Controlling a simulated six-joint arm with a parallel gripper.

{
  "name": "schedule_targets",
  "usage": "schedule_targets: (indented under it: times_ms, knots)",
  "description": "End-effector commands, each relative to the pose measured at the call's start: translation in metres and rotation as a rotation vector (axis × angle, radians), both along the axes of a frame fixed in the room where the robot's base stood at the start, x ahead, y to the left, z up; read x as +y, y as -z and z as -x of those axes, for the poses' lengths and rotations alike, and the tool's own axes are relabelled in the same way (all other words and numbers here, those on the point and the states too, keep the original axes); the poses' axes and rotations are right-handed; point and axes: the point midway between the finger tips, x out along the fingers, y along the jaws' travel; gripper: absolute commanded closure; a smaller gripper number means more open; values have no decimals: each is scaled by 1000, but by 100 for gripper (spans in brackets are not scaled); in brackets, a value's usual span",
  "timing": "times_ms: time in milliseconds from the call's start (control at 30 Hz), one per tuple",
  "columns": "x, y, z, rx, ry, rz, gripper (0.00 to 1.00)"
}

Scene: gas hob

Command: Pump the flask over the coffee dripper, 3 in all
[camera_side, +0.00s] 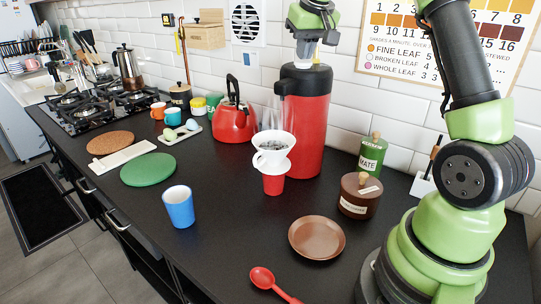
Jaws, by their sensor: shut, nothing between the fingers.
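The flask (311,118) is a tall red cylinder with a black top, standing upright near the back wall. My gripper (304,58) is shut and points down just above the flask's top; I cannot tell whether it touches it. The coffee dripper (273,146) is a white cone in front of the flask, on the left side of it. It sits on a red cup (274,184). The inside of the dripper is too small to make out.
A blue cup (179,206), a brown plate (316,238) and a red spoon (272,283) lie toward the front. A brown lidded jar (360,195) and a green MATE bottle (371,155) stand right of the flask. A red kettle (234,120) stands left.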

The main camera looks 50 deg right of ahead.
Motion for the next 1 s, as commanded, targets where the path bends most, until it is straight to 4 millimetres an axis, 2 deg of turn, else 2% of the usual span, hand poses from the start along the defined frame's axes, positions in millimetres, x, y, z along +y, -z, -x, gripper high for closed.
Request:
schedule_targets:
  times_ms: [500, 1000]
  knots:
    - [0, -25, 0, 2, -1, -1, 100]
    - [0, -26, 0, 2, 0, -1, 100]
